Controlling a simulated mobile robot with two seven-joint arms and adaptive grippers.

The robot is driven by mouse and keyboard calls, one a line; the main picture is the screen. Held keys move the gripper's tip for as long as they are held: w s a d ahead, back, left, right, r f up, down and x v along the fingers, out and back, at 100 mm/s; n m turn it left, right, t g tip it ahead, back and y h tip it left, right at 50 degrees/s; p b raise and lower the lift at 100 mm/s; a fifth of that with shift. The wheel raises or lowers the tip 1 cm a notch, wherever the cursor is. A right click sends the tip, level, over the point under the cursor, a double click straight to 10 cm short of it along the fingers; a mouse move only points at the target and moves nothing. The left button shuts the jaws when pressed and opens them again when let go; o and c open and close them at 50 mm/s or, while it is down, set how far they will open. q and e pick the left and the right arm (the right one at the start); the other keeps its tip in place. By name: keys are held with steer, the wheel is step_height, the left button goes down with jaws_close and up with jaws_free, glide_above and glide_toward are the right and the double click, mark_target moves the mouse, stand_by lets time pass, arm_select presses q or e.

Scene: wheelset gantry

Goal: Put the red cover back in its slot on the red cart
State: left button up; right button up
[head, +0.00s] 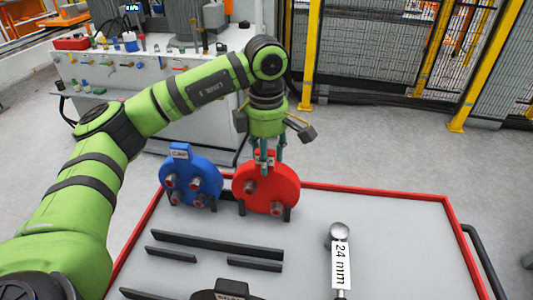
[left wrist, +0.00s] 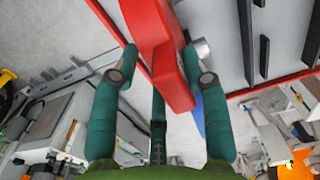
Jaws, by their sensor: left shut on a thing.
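The red cover (head: 266,187) is a round red disc with several knobs on its face. It stands upright at the back edge of the red cart (head: 318,187), between short black posts. My left gripper (head: 267,160) comes down from above and is shut on the tab at the top of the red cover. In the left wrist view the red cover (left wrist: 160,50) lies between the two teal fingers (left wrist: 160,85). Whether the cover is fully seated in its slot I cannot tell. My right gripper is not in view.
A blue cover (head: 190,183) stands upright just left of the red one. Black rails (head: 216,245) lie on the cart's grey top. A workbench (head: 140,70) and yellow-posted fence (head: 310,55) stand behind.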

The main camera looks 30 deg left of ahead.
arm_select(q)
steer(key=shift+f, duration=0.25)
steer(key=o, duration=1.3)
step_height(320, 180, up, 12)
steer(key=shift+s, duration=0.1)
